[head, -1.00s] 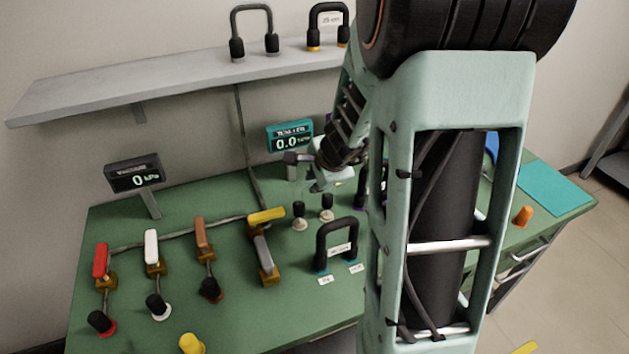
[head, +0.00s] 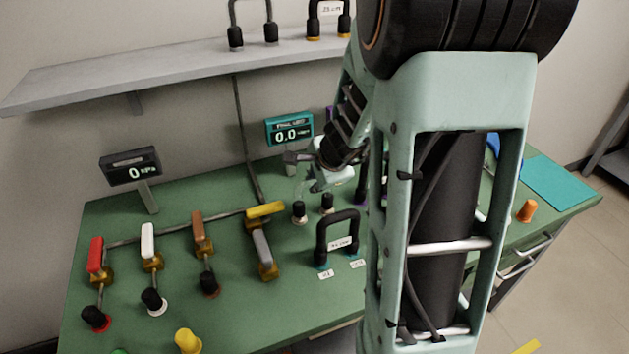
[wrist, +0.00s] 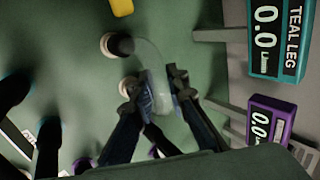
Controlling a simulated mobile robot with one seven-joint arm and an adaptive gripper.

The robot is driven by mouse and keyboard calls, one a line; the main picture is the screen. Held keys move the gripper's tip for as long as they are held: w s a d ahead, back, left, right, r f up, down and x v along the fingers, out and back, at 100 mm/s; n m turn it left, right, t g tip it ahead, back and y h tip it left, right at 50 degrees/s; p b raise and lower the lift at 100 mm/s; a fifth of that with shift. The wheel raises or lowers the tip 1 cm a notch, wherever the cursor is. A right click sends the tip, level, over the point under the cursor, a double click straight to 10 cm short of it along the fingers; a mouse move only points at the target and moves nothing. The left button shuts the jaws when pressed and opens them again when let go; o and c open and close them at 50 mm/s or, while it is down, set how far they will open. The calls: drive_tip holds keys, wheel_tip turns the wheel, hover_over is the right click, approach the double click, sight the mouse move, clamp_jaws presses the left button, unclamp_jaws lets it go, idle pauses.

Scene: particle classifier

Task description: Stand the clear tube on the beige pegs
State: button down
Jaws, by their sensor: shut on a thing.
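My gripper (wrist: 156,84) is shut on the clear tube (wrist: 150,57), a faint, see-through bent piece. In the head view my gripper (head: 318,180) is above the green bench, close to the beige pegs. The two pegs have black tops and beige bases: the left one (head: 299,212) and the right one (head: 327,203). In the wrist view they show as the upper peg (wrist: 116,45) and the lower peg (wrist: 130,86), beside the tube. The tube's lower ends are hard to make out, and I cannot tell whether they touch the pegs.
A black arched tube (head: 337,230) stands just in front of the pegs. The teal display (head: 290,130) is behind my gripper, and a purple display (wrist: 270,120) shows in the wrist view. Coloured valve handles, including a yellow one (head: 266,210), stand to the left. A shelf (head: 180,72) hangs above.

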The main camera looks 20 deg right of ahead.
drive_tip(key=shift+f+b, duration=0.55)
drive_tip(key=c, duration=1.8)
unclamp_jaws()
drive_tip(key=shift+r, duration=0.1)
drive_tip(key=v, duration=0.7)
drive_tip(key=shift+s, duration=0.2)
drive_tip(key=shift+r, duration=0.15)
